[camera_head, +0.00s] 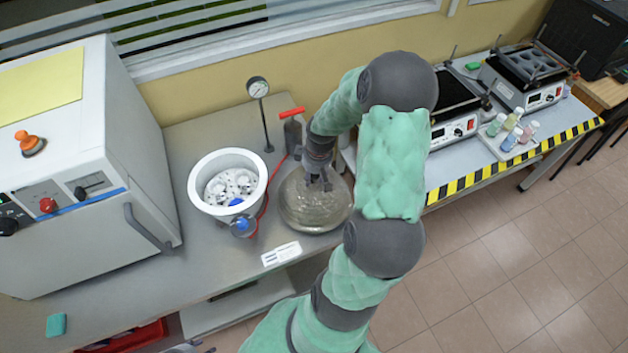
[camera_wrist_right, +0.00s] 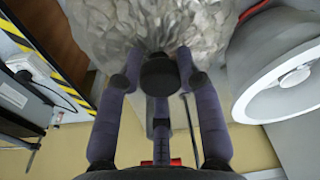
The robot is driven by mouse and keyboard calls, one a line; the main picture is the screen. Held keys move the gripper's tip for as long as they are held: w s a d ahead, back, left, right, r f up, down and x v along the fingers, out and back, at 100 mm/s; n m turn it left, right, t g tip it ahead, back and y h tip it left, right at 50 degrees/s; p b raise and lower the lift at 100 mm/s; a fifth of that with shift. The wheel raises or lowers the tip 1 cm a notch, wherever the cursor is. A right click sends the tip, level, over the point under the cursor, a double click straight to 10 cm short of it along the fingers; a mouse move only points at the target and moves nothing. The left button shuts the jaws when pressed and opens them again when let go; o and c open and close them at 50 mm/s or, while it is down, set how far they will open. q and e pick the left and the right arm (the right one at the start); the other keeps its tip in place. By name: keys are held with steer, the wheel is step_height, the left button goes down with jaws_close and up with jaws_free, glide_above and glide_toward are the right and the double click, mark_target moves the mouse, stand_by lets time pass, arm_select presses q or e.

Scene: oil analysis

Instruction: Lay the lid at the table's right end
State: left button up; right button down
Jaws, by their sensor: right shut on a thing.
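The lid (camera_head: 312,208) is a clear, rounded glass dome with a dark knob, at the right end of the grey table (camera_head: 190,262). In the right wrist view the lid (camera_wrist_right: 150,28) fills the top middle. My right gripper (camera_head: 318,178) comes down from above and is shut on the lid's knob (camera_wrist_right: 160,75), with a finger on each side. I cannot tell whether the lid's rim touches the table. The open white vessel (camera_head: 198,197) stands just left of the lid; it also shows in the wrist view (camera_wrist_right: 240,95). My left gripper is not in view.
A red-handled valve (camera_head: 292,130) and a gauge on a stand (camera_head: 258,90) are behind the lid. A white oven (camera_head: 95,170) fills the table's left. A label card (camera_head: 281,254) lies at the front edge. A striped-edge bench (camera_head: 465,180) with instruments is at right.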

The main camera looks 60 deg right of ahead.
steer(key=shift+w+d+f, duration=0.15)
steer(key=shift+d+f, duration=0.15)
steer(key=shift+f, duration=1.45)
steer(key=c, duration=0.8)
jaws_free()
steer(key=shift+f, duration=0.1)
steer(key=r, duration=0.4)
steer(key=s+r, duration=0.1)
steer(key=r, duration=0.3)
steer(key=r+p, duration=0.1)
steer(key=r, duration=0.3)
steer(key=shift+s+a, duration=0.2)
steer(key=shift+s, duration=0.05)
